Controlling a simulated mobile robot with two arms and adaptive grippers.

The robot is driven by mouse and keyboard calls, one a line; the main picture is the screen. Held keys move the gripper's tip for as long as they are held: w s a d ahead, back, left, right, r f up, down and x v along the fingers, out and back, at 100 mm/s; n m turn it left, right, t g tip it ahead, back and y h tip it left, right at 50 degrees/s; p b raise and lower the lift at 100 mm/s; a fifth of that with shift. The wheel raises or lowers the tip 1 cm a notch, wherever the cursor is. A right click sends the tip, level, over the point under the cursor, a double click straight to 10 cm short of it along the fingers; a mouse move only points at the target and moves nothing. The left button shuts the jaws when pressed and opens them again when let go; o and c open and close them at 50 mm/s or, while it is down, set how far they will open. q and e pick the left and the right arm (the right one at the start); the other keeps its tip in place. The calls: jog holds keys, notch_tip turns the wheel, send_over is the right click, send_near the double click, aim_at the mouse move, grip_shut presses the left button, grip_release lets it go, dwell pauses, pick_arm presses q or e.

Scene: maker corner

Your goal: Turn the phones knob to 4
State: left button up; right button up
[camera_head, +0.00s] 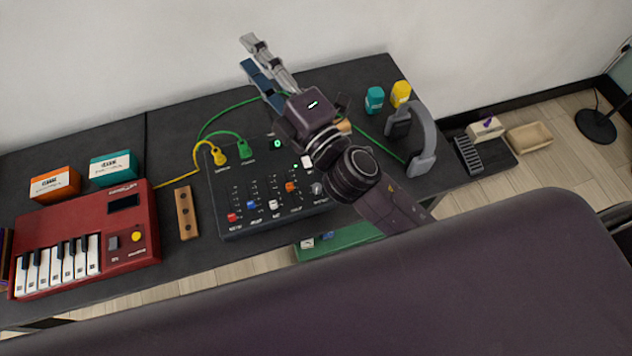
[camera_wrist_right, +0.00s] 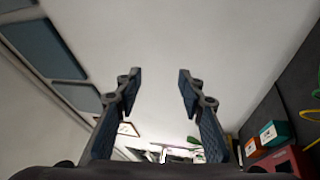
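A dark mixer (camera_head: 270,222) lies on the desk with red, blue, white and orange fader caps and a small green display. A grey round knob (camera_head: 317,188) at its right edge is close beside my right arm, which covers part of the mixer. I cannot read whether this is the phones knob. A green device (camera_head: 340,240) with small controls sits at the desk's front, partly behind my arm. My right gripper (camera_head: 249,55) is raised beyond the mixer, near the wall, open and empty. The right wrist view shows its fingers (camera_wrist_right: 158,76) apart. My left gripper is not in view.
A red keyboard (camera_head: 135,228), an orange box (camera_head: 55,185), a teal box (camera_head: 113,167) and a wooden strip (camera_head: 185,213) lie left of the mixer. Headphones (camera_head: 424,140) stand right. Yellow and green cables (camera_head: 208,122) plug into the mixer's back.

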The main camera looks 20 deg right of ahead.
jog(key=s+a+n+g+y, duration=0.55)
jog(key=a+n, duration=0.25)
jog(key=n, duration=0.2)
jog(key=s+a+n+g+y, duration=0.4)
jog(key=a+n+g+y, duration=0.25)
jog(key=n, duration=0.35)
jog(key=n+g+h, duration=0.7)
jog(key=n+h, duration=1)
jog(key=h, duration=0.3)
send_over(317, 186)
jog(key=f, duration=2.8)
jog(key=shift+s, duration=0.2)
jog(key=shift+d+f, duration=0.2)
jog(key=shift+f, duration=0.05)
notch_tip(317, 186, down, 6)
jog(key=shift+w+a+p, duration=0.1)
jog(key=shift+p, duration=1.1)
jog(key=shift+f, duration=0.65)
